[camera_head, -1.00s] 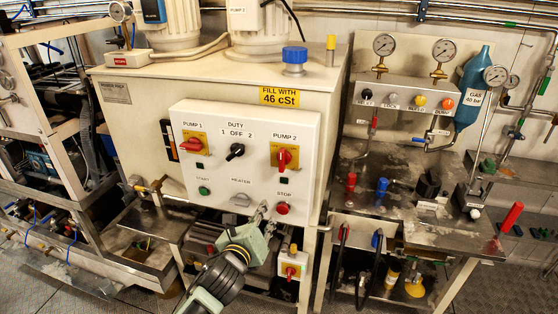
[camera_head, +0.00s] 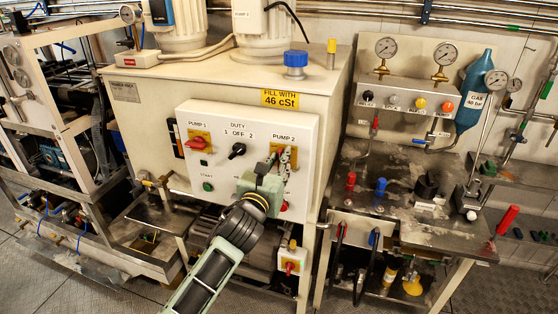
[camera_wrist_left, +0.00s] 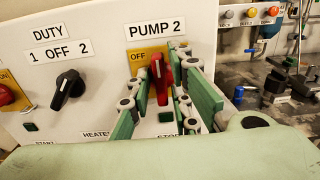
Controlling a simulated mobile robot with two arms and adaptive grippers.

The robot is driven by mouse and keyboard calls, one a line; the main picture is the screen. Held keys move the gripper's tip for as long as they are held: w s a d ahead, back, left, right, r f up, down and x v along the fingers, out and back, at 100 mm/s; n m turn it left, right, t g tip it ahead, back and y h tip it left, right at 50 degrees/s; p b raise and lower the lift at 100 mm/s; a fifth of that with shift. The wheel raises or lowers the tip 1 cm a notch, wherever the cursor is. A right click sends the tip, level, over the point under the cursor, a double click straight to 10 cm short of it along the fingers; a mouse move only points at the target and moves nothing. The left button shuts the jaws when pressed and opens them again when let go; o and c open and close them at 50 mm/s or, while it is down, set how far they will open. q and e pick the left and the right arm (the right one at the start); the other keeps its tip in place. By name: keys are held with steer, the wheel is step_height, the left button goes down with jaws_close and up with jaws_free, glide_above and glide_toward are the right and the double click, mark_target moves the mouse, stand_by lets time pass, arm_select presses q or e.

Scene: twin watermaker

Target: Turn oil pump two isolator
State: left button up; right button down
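The pump two isolator is a red rotary handle (camera_wrist_left: 160,78) on a yellow plate (camera_wrist_left: 139,58) under the "PUMP 2" label. In the left wrist view the handle stands nearly upright, with "OFF" at the plate's upper left. My left gripper (camera_wrist_left: 165,95) is open, with one green-padded finger on each side of the handle. Whether a pad touches it, I cannot tell. In the head view my left gripper (camera_head: 280,158) is in front of the isolator and hides most of it; part of the yellow plate (camera_head: 276,148) shows. My right gripper is not in view.
The white control panel (camera_head: 222,170) also carries the black duty knob (camera_head: 237,150) and the red pump one isolator (camera_head: 196,142). A small box with another red switch (camera_head: 290,266) hangs below. A steel bench (camera_head: 400,215) with levers stands to the right.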

arm_select(q)
steer(key=shift+w, duration=0.2)
jaws_close()
